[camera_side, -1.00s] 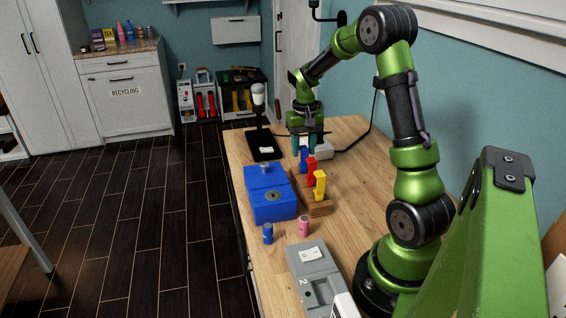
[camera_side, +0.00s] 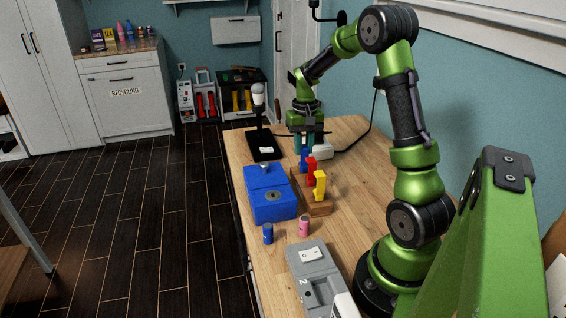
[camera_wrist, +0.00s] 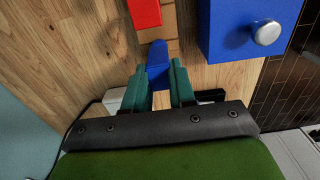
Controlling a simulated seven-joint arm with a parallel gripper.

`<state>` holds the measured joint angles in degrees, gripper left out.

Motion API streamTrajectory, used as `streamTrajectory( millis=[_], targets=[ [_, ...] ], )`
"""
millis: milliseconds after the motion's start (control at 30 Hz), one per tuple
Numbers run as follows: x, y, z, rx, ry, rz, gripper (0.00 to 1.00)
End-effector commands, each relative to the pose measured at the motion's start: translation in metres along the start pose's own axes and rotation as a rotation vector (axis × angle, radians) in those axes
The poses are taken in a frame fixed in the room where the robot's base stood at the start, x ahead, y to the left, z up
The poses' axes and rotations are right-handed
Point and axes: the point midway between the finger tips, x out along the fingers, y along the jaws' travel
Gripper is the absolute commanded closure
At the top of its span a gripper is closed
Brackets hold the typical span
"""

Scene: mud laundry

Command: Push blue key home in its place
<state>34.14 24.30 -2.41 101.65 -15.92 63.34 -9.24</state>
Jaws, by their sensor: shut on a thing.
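The blue key (camera_side: 304,158) stands at the far end of a wooden rack (camera_side: 318,209), behind a red key (camera_side: 311,172) and a yellow key (camera_side: 320,186). My gripper (camera_side: 304,148) is over the far end of the rack, pointing down, with its teal fingers shut on the blue key's upper part. In the wrist view the blue key (camera_wrist: 158,60) shows between the two fingertips (camera_wrist: 161,76), in line with the red key (camera_wrist: 145,12). The key's lower end is hidden, so I cannot tell how it sits in the rack.
A blue box (camera_side: 271,208) with a round metal fitting on top and a knob stands left of the rack.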

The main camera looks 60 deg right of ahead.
Motion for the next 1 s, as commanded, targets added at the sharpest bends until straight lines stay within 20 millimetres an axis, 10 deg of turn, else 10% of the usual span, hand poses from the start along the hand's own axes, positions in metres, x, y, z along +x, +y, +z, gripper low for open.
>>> streamTrajectory(
  millis=[1000],
  targets=[
    [-0.021,0.0,0.0,0.0,0.001,0.0,1.0]
  ],
)
